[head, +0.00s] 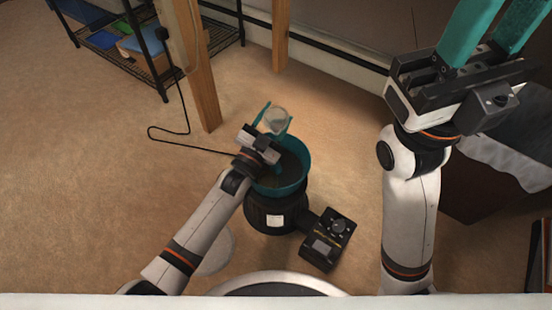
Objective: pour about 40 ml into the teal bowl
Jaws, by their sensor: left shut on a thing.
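The teal bowl (297,180) sits on a round black stand with a white label, at the middle of the head view. Its inside looks dark and is partly covered by my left gripper. My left gripper (276,117) is above the bowl's far side, its teal fingers shut on a small clear, whitish cup (276,121). Whether the cup is tilted or how much it holds, I cannot tell. My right gripper (497,22) is raised at the upper right. Its teal fingers are apart with nothing seen between them; their tips are cut off by the frame.
A black control box (326,240) is beside the stand (276,214). Wooden posts (203,85) stand behind the bowl. A black wire shelf (150,55) with blue items is at the upper left. A dark box (495,185) is at the right. The floor at left is mostly clear.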

